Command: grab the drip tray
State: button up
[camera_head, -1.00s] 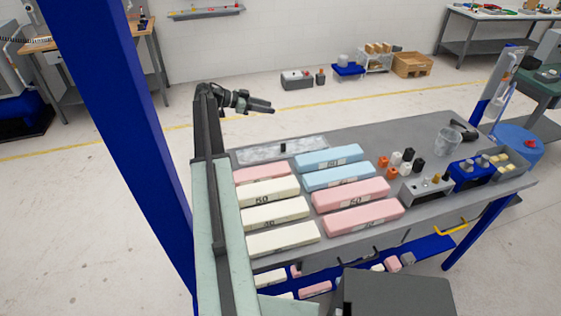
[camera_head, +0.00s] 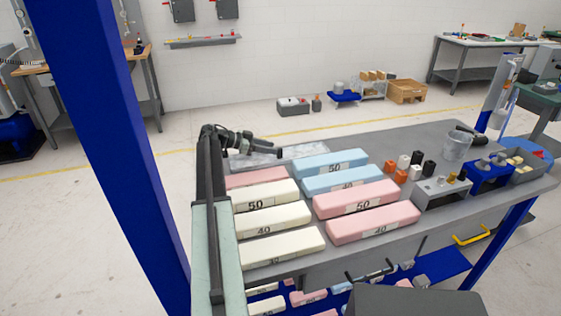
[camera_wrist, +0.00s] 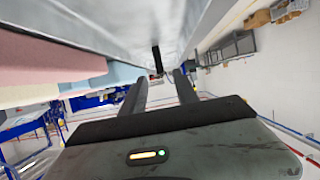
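The drip tray (camera_head: 310,151) is a flat, shiny grey metal tray at the back left of the workbench, behind the foam blocks. In the wrist view its metal surface (camera_wrist: 125,20) fills the top of the picture, close to my gripper. A small black upright handle (camera_wrist: 156,58) stands out from it, roughly in line with the gap between my fingers. My gripper (camera_head: 278,152) is at the tray in the head view and partly covers it. In the wrist view my gripper (camera_wrist: 160,77) has two dark fingers apart with nothing between them. Whether they touch the tray cannot be told.
The workbench (camera_head: 405,148) holds cream foam blocks (camera_head: 268,221), pink blocks (camera_head: 372,222) and blue blocks (camera_head: 335,163) in front of the tray.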

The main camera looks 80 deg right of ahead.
aim_at(280, 149)
jog(key=b+x, duration=0.2)
jog(key=x, duration=0.3)
jog(key=shift+d+f, duration=0.15)
grip_shut()
dwell(1.2)
